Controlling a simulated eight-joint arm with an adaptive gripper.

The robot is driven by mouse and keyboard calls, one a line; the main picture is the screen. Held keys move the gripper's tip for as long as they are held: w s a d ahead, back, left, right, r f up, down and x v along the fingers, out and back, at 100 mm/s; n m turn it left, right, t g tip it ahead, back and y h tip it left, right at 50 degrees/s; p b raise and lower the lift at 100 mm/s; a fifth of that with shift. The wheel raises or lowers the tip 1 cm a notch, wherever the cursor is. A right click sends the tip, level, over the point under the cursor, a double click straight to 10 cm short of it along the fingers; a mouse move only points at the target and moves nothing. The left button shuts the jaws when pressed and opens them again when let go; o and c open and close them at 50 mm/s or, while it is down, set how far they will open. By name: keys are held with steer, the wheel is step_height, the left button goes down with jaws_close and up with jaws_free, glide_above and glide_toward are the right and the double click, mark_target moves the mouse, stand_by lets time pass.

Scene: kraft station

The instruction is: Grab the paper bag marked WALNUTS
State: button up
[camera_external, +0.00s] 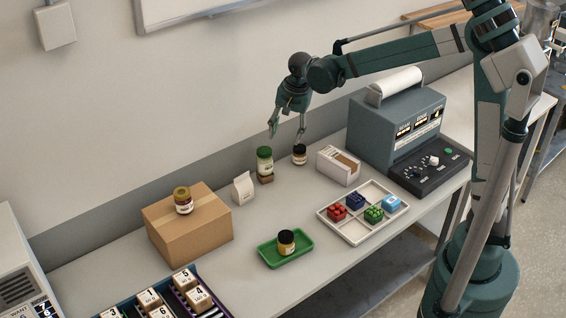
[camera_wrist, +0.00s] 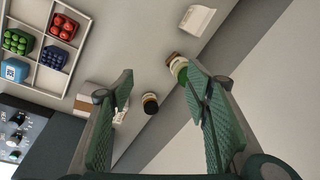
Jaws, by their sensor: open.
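A small white paper bag (camera_external: 243,188) stands upright on the bench between the cardboard box and the green-lidded jar; its marking is too small to read. It also shows at the top of the wrist view (camera_wrist: 197,19), beyond my fingertips. My gripper (camera_external: 287,132) is open and empty, pointing down above the back of the bench, to the right of the bag and well apart from it. In the wrist view my gripper's two green fingers (camera_wrist: 160,88) are spread, with a dark-lidded jar (camera_wrist: 150,104) below, between them.
A green-lidded jar (camera_external: 265,160) on a brown block stands between bag and gripper. A cardboard box (camera_external: 190,228) bearing a jar is left of the bag. A green tray (camera_external: 266,253) with a jar, a white divided tray (camera_external: 330,216) and an open carton (camera_external: 337,165) lie in front and right.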

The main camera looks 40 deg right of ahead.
mark_target(242, 181)
steer(key=w+a+f+m, duration=0.1)
steer(key=w+a+f, duration=0.2)
steer(key=f, duration=0.3)
steer(key=w+a+f+m+g, duration=0.1)
steer(key=w+a+f+m, duration=0.1)
steer(key=a+f, duration=0.4)
steer(key=w+a+f+m+g, duration=0.1)
steer(key=w+a+f+m, duration=0.1)
steer(key=w+a+f, duration=0.2)
steer(key=shift+w+a+f+h+b, duration=0.2)
steer(key=shift+w+f, duration=0.1)
steer(key=shift+f, duration=0.3)
steer(key=shift+w+a+f+h+b, duration=0.15)
steer(key=shift+w+f, duration=0.1)
steer(key=shift+f, duration=0.3)
steer(key=shift+f, duration=0.1)
steer(key=shift+f, duration=1.25)
steer(key=shift+f, duration=2.6)
